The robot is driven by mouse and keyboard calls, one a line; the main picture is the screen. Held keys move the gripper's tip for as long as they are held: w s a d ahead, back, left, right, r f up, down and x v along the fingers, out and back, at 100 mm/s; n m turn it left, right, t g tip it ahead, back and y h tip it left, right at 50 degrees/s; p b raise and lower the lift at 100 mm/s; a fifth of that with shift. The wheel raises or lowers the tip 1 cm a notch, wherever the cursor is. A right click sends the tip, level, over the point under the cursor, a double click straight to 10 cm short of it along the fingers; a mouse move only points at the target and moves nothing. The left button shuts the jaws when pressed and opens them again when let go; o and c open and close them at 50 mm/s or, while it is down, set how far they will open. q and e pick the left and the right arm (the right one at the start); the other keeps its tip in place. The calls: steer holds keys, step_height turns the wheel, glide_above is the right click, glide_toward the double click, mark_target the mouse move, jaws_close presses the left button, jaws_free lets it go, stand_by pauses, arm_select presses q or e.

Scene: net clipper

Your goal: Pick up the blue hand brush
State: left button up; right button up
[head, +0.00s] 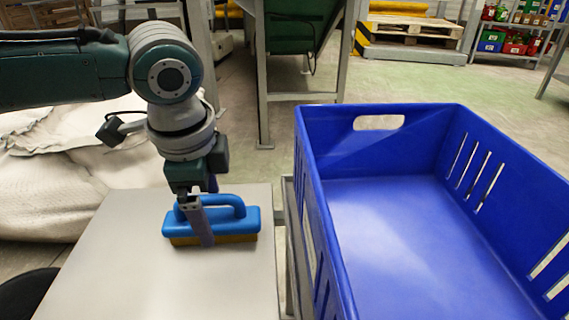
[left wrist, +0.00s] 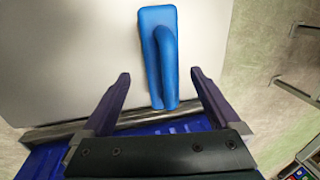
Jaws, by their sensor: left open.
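The blue hand brush (head: 240,223) stands bristles down on a light grey table, its looped handle on top and brownish-yellow bristles below. My left gripper (head: 206,218) is over it, pointing down and open, with one finger in front of the brush and the other mostly hidden behind it. In the left wrist view, the brush (left wrist: 163,50) extends between the two spread fingers of the gripper (left wrist: 160,75), with a visible gap on each side. My right gripper is not in view.
The grey table (head: 130,270) is otherwise clear. A large empty blue crate (head: 325,215) stands just right of it, its near wall rising beside the table. A pale sack (head: 50,190) lies behind on the left. Metal legs and shelves stand farther back.

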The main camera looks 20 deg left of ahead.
mark_target(216, 218)
arm_select(q)
steer(key=f+b, duration=0.1)
steer(key=w+f, duration=0.1)
steer(key=f, duration=0.1)
steer(key=shift+f+b, duration=0.15)
steer(key=shift+b, duration=0.25)
steer(key=shift+f, duration=0.25)
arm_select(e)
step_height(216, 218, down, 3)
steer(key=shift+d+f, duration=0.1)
arm_select(q)
jaws_close()
step_height(216, 218, up, 20)
steer(key=p, duration=1)
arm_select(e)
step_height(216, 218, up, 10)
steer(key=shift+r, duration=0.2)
